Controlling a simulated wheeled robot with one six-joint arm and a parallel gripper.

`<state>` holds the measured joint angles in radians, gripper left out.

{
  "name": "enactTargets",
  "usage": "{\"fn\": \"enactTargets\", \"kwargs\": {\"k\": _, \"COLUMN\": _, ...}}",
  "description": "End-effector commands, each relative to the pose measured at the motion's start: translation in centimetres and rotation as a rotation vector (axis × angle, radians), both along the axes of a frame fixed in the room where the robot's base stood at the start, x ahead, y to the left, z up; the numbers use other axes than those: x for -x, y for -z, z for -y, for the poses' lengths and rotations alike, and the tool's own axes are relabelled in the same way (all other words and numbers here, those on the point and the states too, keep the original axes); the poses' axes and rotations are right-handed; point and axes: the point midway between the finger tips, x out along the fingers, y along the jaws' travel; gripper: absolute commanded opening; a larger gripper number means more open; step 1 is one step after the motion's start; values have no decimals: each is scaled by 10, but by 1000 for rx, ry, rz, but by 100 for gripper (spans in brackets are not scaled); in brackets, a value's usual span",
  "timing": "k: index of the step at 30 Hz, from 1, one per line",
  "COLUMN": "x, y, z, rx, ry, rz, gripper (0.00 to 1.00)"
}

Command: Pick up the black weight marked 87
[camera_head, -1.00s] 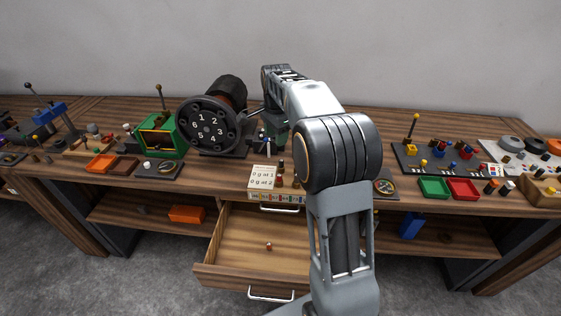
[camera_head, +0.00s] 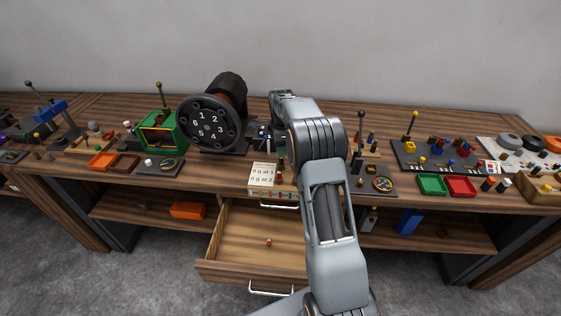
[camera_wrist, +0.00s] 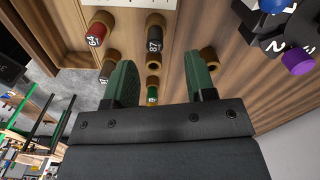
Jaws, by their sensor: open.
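The black weight marked 87 (camera_wrist: 154,42) is in the upper middle of the wrist view, its light digits turned sideways, with a brass-coloured end. My gripper (camera_wrist: 161,72) has its two green fingers apart with nothing held between them. The weight lies just beyond the fingertips in the picture, roughly in line with the gap. A green weight (camera_wrist: 152,93) shows between the fingers, further down. In the head view my arm hides most of the gripper and the 87 weight cannot be made out.
A red weight (camera_wrist: 96,34) and another dark weight (camera_wrist: 107,70) sit left of the 87 weight. A brass-coloured peg (camera_wrist: 209,56) is to the right. A numbered black fixture with a purple knob (camera_wrist: 298,61) is at the far right. An open drawer (camera_head: 235,250) juts out below the bench.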

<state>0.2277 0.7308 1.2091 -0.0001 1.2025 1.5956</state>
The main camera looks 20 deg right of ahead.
Motion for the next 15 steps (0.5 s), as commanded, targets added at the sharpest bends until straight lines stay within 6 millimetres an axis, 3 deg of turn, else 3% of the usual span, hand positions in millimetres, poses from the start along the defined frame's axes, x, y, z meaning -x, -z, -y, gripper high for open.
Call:
{"fn": "enactTargets", "kwargs": {"k": 5, "x": 1, "y": 8, "z": -1, "rx": 0, "ry": -1, "rz": -1, "gripper": 50}}
{"fn": "enactTargets", "kwargs": {"k": 15, "x": 5, "y": 50, "z": -2, "rx": 0, "ry": 0, "rz": -2, "gripper": 50}}
